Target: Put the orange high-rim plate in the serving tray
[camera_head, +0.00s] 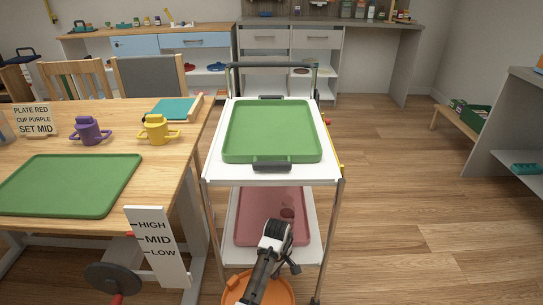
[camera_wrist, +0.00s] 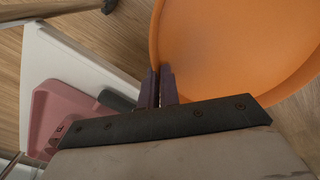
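The orange high-rim plate (camera_wrist: 235,45) fills the upper right of the wrist view, and part of it (camera_head: 284,291) shows at the bottom of the head view. My gripper (camera_wrist: 160,88) has its two dark fingers close together at the plate's left rim, with the rim running in between them. In the head view my arm hides part of the plate. A green tray with dark handles (camera_head: 271,131) lies empty on the cart's top. A red tray (camera_head: 262,205) lies on the cart's lower shelf and shows at left in the wrist view (camera_wrist: 48,118). I cannot tell which is the serving tray.
A wooden table (camera_head: 176,177) at left bears another green tray (camera_head: 70,184), a purple cup (camera_head: 90,131), a yellow cup (camera_head: 157,130) and a sign (camera_head: 35,121). A crank (camera_head: 113,279) and a HIGH-MID-LOW scale (camera_head: 157,246) are at its front. The floor at right is clear.

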